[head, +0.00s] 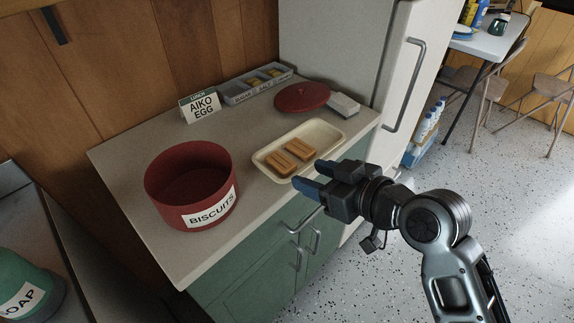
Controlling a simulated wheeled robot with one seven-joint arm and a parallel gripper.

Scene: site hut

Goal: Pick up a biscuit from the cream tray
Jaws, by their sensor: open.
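The cream tray (327,131) lies on the counter near its front right part. Several tan, finger-shaped biscuits lie in it in two groups, a left group of biscuits (279,163) and a right group of biscuits (301,149). My gripper (303,185) is open and empty. Its blue-tipped fingers point left, just in front of the tray's near edge in the picture. I cannot tell its exact height above the counter edge. No biscuit is between the fingers.
A red tin labelled BISCUITS (190,184) stands open left of the tray. A red lid (302,97), a white block (343,104), a grey compartment box (256,84) and a card reading AIKO EGG (200,106) sit behind. A tall white fridge (395,60) stands right.

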